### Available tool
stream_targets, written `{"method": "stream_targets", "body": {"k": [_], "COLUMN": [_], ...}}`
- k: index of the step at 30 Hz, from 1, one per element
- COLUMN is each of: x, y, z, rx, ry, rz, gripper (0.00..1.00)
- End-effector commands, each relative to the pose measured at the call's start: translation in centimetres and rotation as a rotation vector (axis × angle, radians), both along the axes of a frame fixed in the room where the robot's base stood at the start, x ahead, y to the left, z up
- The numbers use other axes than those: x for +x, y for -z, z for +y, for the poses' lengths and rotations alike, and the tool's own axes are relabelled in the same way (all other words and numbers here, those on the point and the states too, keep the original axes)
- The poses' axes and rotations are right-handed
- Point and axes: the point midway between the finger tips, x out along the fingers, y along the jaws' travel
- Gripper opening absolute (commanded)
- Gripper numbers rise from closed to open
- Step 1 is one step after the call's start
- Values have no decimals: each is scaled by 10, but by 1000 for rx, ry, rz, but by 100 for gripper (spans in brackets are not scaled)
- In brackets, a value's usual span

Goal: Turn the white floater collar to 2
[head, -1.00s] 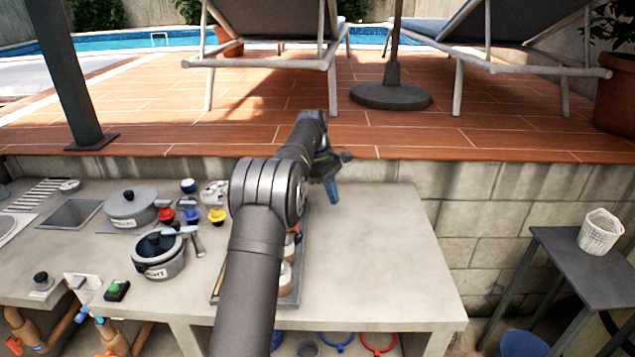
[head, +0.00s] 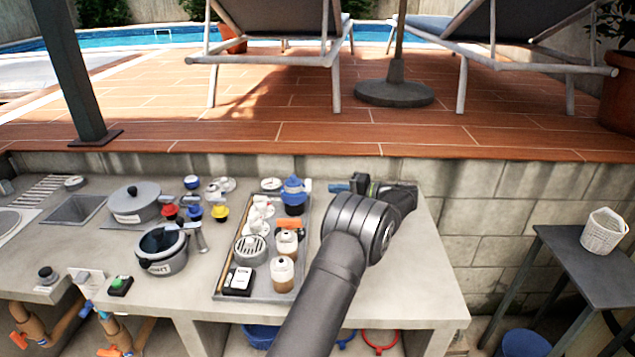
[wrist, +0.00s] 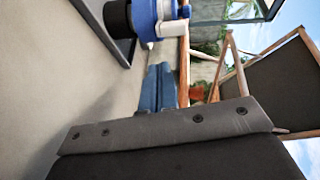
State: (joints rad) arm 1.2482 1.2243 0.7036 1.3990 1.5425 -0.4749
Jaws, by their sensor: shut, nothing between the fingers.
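My gripper (head: 339,187) has blue fingers, pressed together and empty, pointing left above the back of the counter. They also show in the wrist view (wrist: 158,90). Just left of them, apart, a blue floater-like piece (head: 293,190) with a dark base stands at the tray's back right corner. In the wrist view a blue-and-white piece (wrist: 158,14) with a dark part is cut off by the top edge, near the fingertips. Several small white pieces (head: 260,212) sit in the tray. I cannot tell which piece bears the white floater collar, and no number is readable.
The grey tray (head: 236,296) also holds two brown-filled jars (head: 283,274) and a round slotted grate (head: 251,249). Two pots (head: 162,250) and red, blue and yellow knobs (head: 219,212) stand to the left. The counter's right front (head: 420,290) is clear.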

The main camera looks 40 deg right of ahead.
Motion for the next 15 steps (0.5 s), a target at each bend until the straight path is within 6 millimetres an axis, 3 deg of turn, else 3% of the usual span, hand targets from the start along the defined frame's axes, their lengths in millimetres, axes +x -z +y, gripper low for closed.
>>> {"method": "stream_targets", "body": {"k": [3, 8, 15], "x": [-11, -16, 13], "y": [-8, -14, -14], "z": [-18, -28, -21], "rx": [101, 160, 165], "ry": [83, 127, 126], "rz": [-77, -127, -129], "gripper": [0, 0, 0]}}
